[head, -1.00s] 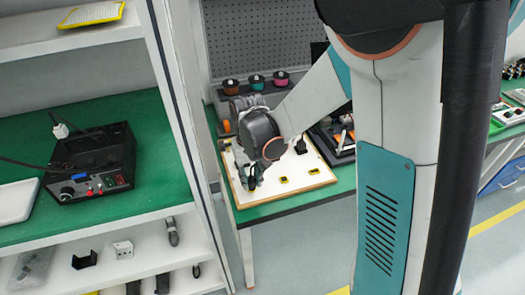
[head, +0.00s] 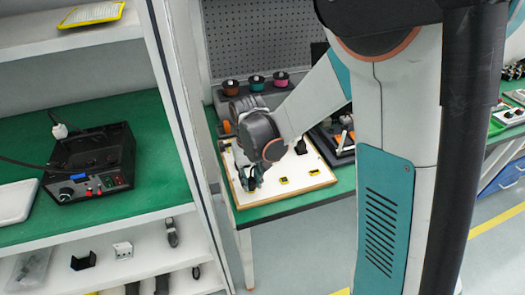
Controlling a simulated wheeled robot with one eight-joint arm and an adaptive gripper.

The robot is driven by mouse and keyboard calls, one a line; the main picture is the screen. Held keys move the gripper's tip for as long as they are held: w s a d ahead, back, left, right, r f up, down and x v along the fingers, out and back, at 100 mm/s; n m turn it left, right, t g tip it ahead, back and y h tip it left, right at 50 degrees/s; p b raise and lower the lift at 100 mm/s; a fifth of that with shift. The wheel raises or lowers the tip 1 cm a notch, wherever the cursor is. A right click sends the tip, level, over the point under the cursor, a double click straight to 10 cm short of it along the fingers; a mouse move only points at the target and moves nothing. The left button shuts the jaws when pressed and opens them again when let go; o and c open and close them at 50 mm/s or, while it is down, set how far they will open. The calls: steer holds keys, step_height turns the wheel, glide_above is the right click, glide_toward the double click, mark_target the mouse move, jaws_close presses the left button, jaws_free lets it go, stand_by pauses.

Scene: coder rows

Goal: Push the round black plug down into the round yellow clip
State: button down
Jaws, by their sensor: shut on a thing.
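My gripper (head: 250,180) is over the left part of a white board (head: 286,203) with a wooden rim, pointing down. It is small in the head view and partly covered by my wrist. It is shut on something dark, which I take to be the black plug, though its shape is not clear. Two yellow clips (head: 284,181) and (head: 315,172) show on the board to the right of my gripper. The round yellow clip cannot be made out and may be hidden by my gripper. A black part (head: 301,146) stands at the back of the board.
The board lies on a green-topped bench (head: 262,216). Spools (head: 257,82) stand at the back below a pegboard (head: 255,45). A dark tray (head: 335,150) is to the right. A shelf unit with a black power box (head: 92,168) is close on the left.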

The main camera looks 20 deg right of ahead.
steer(key=shift+f, duration=0.25)
stand_by(0.3)
steer(key=c, duration=1.3)
jaws_free()
step_height(320, 180, up, 12)
steer(key=shift+r, duration=0.1)
steer(key=s+d+r+t, duration=0.1)
steer(key=s+r+t, duration=0.1)
steer(key=s, duration=0.3)
steer(key=s+d+r+t, duration=0.2)
steer(key=s, duration=0.3)
steer(key=s+d+r+t, duration=0.2)
steer(key=s+t, duration=0.1)
steer(key=s, duration=0.3)
steer(key=shift+d, duration=0.25)
